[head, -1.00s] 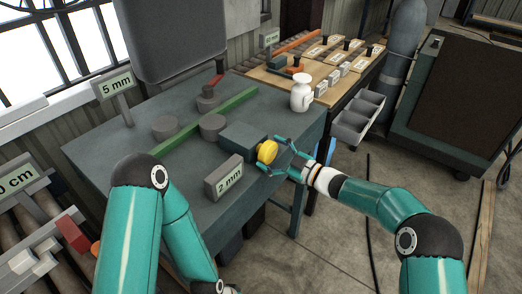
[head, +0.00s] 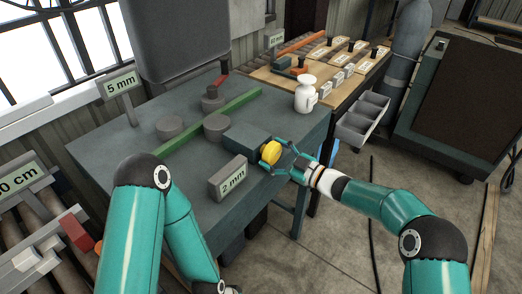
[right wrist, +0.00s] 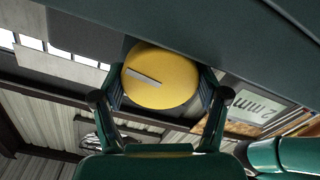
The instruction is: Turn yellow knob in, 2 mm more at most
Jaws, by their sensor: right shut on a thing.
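The yellow knob (head: 271,152) sits on the front face of a dark grey block (head: 246,138) at the near edge of the grey table. My right gripper (head: 278,156) is shut on the knob, with its fingers on either side of the rim. In the right wrist view the knob (right wrist: 161,76) is a round yellow disc with a tilted grey slot mark, between the two fingers of the right gripper (right wrist: 160,95). A "2 mm" sign block (head: 230,178) stands left of the knob. My left arm is folded at the lower left; its gripper is not clearly seen.
A green bar (head: 210,122) and grey round discs (head: 171,128) lie on the table (head: 150,205). A "5 mm" sign (head: 121,85) stands at the back left. A white bottle (head: 305,95) stands near the right corner.

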